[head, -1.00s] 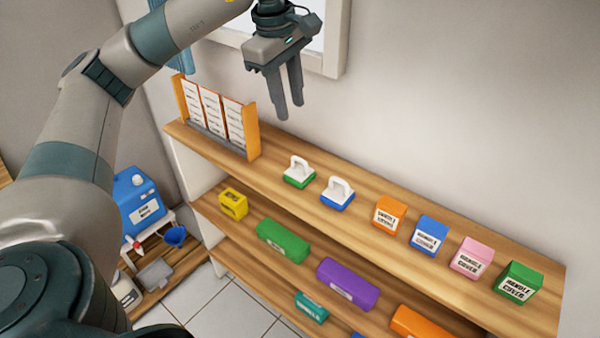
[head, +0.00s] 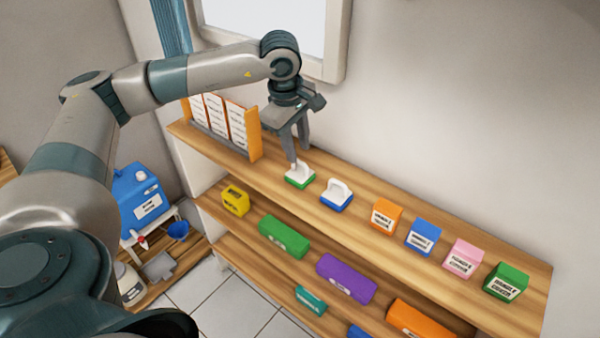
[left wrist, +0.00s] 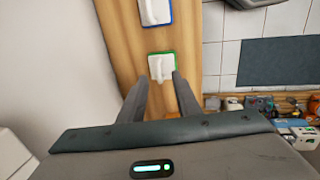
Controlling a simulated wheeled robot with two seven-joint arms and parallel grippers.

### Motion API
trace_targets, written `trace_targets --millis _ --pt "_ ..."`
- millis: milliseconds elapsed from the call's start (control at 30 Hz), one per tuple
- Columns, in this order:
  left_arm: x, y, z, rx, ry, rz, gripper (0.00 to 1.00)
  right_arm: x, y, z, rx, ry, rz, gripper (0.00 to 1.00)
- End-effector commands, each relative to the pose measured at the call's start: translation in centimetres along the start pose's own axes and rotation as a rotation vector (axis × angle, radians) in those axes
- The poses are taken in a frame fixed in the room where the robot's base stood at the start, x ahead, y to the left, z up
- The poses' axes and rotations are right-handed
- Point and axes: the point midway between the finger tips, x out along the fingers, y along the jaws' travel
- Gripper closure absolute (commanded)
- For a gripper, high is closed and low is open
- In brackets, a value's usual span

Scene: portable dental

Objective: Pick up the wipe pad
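Two wipe pads with white handles are on the top wooden shelf. One has a green base (head: 300,178) and the other a blue base (head: 337,196), to its right. My left gripper (head: 299,158) points down at the green-based pad, with its fingertips close to the handle. In the left wrist view, the fingers (left wrist: 159,77) are apart, with the green-based pad (left wrist: 161,67) just ahead between their tips. I cannot tell whether they touch it. The blue-based pad (left wrist: 154,10) shows farther up in that view. My right gripper is out of view.
An orange card rack (head: 254,133) stands left of the gripper. Handle cover boxes in orange (head: 386,216), blue (head: 422,237), pink (head: 464,259) and green (head: 506,281) line the shelf's right part. The wall is close behind. Lower shelves hold coloured boxes.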

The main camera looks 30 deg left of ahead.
Motion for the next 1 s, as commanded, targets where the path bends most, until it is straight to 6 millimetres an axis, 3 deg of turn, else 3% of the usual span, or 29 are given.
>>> trace_targets --millis 367,700,1000 --pt "0.5 0.1 -0.1 -0.001 0.000 -0.003 0.70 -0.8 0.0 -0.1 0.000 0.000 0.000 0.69" --pt "3.9 0.3 -0.3 0.000 0.001 -0.004 0.70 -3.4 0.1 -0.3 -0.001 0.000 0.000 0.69" --pt "5.2 0.3 -0.3 0.000 0.000 -0.001 0.70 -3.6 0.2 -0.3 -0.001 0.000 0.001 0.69"
